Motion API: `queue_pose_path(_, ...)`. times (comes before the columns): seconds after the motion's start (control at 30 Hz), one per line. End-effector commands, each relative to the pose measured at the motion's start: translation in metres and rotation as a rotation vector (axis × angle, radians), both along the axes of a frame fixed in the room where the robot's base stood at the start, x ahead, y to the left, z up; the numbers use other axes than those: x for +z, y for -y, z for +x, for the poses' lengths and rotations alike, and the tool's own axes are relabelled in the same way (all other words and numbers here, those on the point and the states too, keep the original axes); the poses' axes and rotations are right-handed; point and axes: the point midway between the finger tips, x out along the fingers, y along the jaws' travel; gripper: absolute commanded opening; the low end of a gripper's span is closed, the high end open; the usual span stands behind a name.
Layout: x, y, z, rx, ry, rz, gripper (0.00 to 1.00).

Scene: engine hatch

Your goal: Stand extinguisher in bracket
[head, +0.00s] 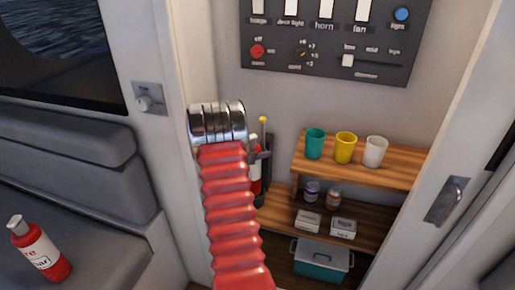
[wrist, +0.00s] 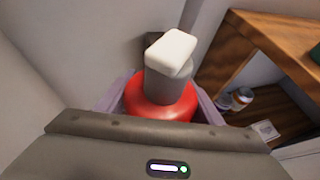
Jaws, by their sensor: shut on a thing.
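A red extinguisher with a grey neck and white cap (wrist: 160,95) sits between the jaws of my gripper (wrist: 157,104) in the wrist view. My gripper is shut on it. In the head view, a strip of the extinguisher's red and white side (head: 256,172) shows behind my red arm, looking upright in the corner left of the shelves. A dark part (wrist: 155,46) on the wall just behind the cap may be the bracket; most of it is hidden. I cannot tell whether the extinguisher is seated in it.
A second red bottle with a white label (head: 42,250) leans on the grey seat (head: 110,240). Wooden shelves (head: 385,172) hold cups, jars and boxes close to the right. A yellow-tipped rod (head: 263,121) stands near the gripper. A door frame (head: 455,130) is at right.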

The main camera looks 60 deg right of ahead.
Motion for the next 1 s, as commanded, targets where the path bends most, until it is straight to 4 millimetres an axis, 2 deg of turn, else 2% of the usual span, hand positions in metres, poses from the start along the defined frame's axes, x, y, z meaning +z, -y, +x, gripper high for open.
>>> queue_pose_path(0.27,0.001,0.001,0.001,0.000,0.001,-0.006,0.00)
queue_pose_path(0.63,-0.033,0.004,0.001,-0.001,0.002,-0.006,0.00)
queue_pose_path(1.0,-0.035,0.005,0.001,-0.001,0.003,-0.007,0.00)
